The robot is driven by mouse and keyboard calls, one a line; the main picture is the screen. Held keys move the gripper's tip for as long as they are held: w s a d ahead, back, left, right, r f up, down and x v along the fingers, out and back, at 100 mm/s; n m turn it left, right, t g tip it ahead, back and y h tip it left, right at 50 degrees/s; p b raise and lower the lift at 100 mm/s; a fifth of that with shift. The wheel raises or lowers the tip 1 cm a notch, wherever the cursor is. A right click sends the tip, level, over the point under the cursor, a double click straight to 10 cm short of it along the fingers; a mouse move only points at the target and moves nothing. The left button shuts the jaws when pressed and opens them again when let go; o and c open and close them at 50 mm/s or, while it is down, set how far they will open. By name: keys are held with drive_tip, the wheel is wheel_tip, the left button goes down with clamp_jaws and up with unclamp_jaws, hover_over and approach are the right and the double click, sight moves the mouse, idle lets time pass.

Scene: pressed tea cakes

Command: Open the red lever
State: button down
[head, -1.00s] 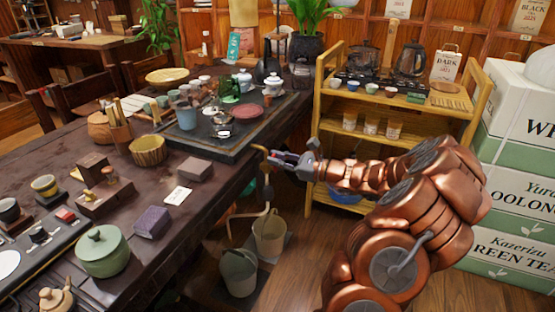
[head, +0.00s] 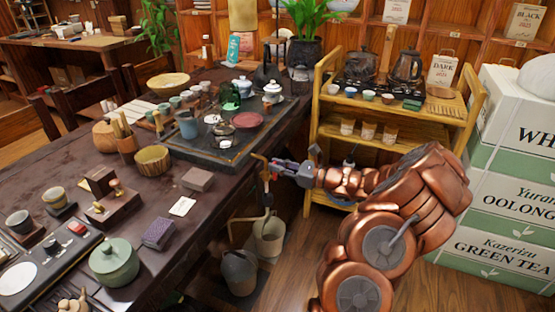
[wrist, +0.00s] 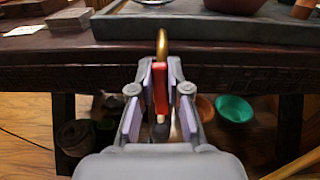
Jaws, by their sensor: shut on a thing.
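The red lever (wrist: 160,88) stands upright in the middle of the wrist view, below a curved brass spout (wrist: 162,42). My gripper (wrist: 160,80) has a finger on each side of the lever and is shut on it. The lower part of the lever sits between the fingers and is partly hidden. In the head view my gripper (head: 272,168) is at the brass tap (head: 258,157), beside the dark table's right edge. The lever is too small there to make out its angle.
The dark tea table (head: 75,160) with a tea tray (head: 232,157) fills the left. Buckets (head: 240,272) stand on the floor below the tap. A yellow wooden shelf (head: 318,130) with cups and kettles stands behind my arm. Stacked tea boxes (head: 505,205) are at the right.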

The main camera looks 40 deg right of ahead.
drive_tip(key=shift+w+d+r+m+p, duration=0.15)
drive_tip(key=shift+m+p, duration=0.25)
drive_tip(key=shift+p, duration=0.2)
drive_tip(key=c, duration=1.1)
unclamp_jaws()
drive_tip(key=v, duration=1.2)
